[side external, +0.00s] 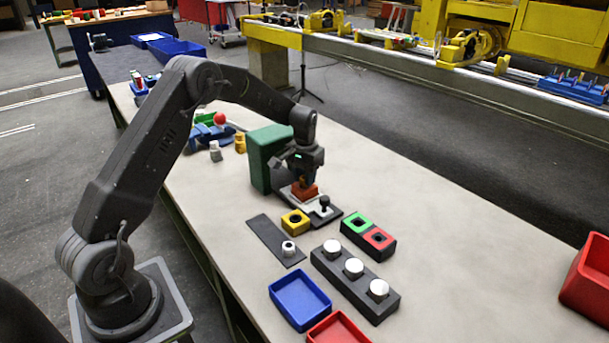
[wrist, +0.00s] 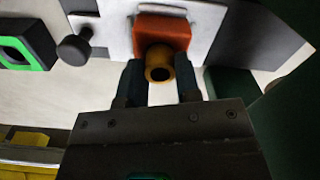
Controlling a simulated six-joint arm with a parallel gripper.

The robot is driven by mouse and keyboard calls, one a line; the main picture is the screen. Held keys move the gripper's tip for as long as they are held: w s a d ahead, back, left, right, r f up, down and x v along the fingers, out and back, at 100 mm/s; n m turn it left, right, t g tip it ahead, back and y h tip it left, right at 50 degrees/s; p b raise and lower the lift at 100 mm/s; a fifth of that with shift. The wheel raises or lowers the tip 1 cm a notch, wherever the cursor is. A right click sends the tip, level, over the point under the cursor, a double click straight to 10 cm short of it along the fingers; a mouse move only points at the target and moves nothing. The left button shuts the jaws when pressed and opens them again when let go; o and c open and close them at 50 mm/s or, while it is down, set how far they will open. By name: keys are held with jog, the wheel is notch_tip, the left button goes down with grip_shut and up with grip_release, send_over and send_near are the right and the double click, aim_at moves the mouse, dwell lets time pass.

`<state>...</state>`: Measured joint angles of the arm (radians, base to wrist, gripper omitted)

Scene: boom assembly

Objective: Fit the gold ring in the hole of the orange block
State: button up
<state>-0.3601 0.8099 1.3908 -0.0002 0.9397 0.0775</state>
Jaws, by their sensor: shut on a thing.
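The orange block (wrist: 161,30) sits on a light metal plate in the wrist view. It also shows below my gripper in the side view (side external: 304,193). The gold ring (wrist: 159,66) is between my two fingertips, with its dark round opening facing the wrist camera. My gripper (wrist: 160,84) is shut on the ring. The ring is right at the near side of the block and overlaps it in the picture. I cannot tell how deep it is in the hole, as the ring and my fingers hide the hole. In the side view my gripper (side external: 305,178) hides the ring.
A black knob (side external: 324,203) stands on the plate beside the block. A green box (side external: 262,160) stands close behind my gripper. A yellow block (side external: 295,222), a green and red block pair (side external: 367,237) and a base with white round pieces (side external: 335,270) stand nearby.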

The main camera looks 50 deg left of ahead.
jog(key=shift+f, duration=0.3)
dwell(0.4)
